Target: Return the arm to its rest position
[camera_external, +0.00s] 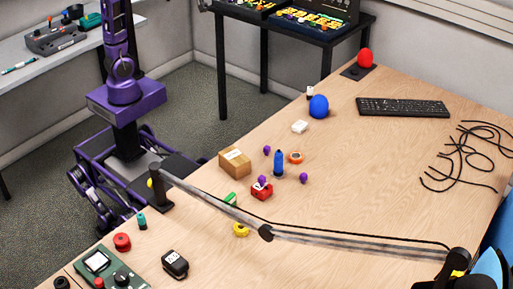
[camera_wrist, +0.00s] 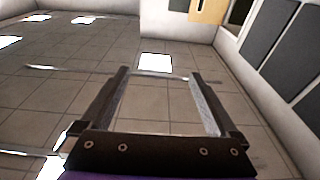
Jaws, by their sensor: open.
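My gripper (camera_wrist: 159,75) shows in the wrist view with its two fingers spread apart and nothing between them. It faces up toward a tiled ceiling with bright light panels (camera_wrist: 155,62), clear of any object. In the external view my purple arm (camera_external: 122,70) stands upright on my base at the left, beside the wooden table. The arm runs up past the top edge of the picture, so my gripper cannot be made out there.
The wooden table (camera_external: 340,190) holds a cardboard box (camera_external: 235,162), a blue bottle (camera_external: 278,163), a blue ball (camera_external: 318,106), a keyboard (camera_external: 403,107) and black cables (camera_external: 462,155). A long bar (camera_external: 340,242) crosses its front. A grey bench (camera_external: 75,50) stands at the left.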

